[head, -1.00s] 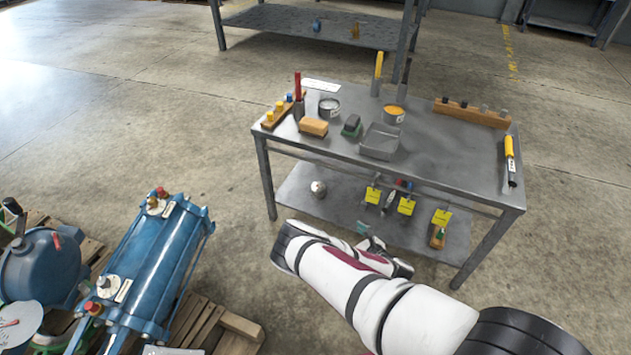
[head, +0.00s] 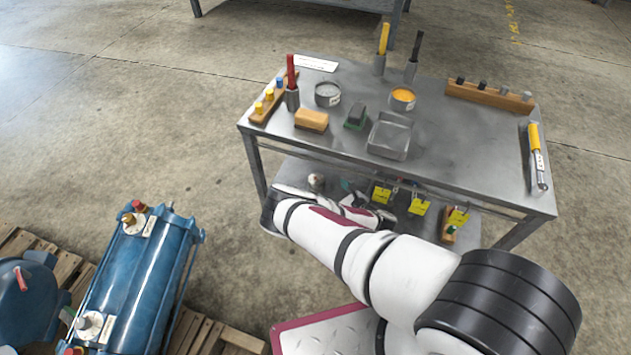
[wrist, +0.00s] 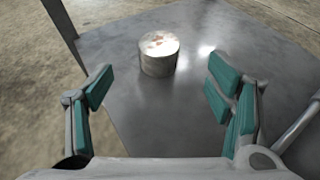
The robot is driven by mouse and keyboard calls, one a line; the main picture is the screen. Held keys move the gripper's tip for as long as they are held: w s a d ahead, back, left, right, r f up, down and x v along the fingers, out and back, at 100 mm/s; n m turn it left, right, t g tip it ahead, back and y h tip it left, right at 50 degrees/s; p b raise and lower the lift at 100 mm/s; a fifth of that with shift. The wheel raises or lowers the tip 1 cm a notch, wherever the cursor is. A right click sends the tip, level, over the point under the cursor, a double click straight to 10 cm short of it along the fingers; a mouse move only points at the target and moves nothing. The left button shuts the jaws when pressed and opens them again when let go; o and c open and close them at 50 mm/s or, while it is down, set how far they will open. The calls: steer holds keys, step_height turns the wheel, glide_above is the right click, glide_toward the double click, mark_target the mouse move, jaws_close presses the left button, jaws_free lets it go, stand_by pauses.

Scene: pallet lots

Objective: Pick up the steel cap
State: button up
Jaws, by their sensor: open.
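The steel cap (wrist: 159,56) is a short, shiny metal cylinder with reddish-brown marks on its top. It stands upright on the grey lower shelf (wrist: 150,110) of the metal bench. In the head view the cap (head: 316,181) shows small near the shelf's left end, just beyond my arm. My gripper (wrist: 160,76) is open and empty, its teal-padded fingers spread wide. The cap lies ahead of the fingertips, about midway between them, and nothing touches it. In the head view my arm hides much of the shelf.
The bench top (head: 465,140) sits above the shelf and carries a tray (head: 390,137), cans, brushes and wooden racks. Yellow-tagged tools (head: 419,206) are on the shelf to the right. A bench leg (wrist: 62,22) stands left of the cap. Blue machinery (head: 135,275) sits on pallets at left.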

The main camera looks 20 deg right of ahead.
mark_target(317, 180)
steer(key=b+x, duration=0.1)
steer(key=x, duration=0.5)
steer(key=shift+b, duration=0.35)
steer(key=shift+b+x, duration=1.55)
steer(key=shift+x, duration=1)
steer(key=shift+f, duration=0.1)
steer(key=shift+a, duration=0.1)
steer(key=c, duration=1.5)
steer(key=shift+r, duration=0.2)
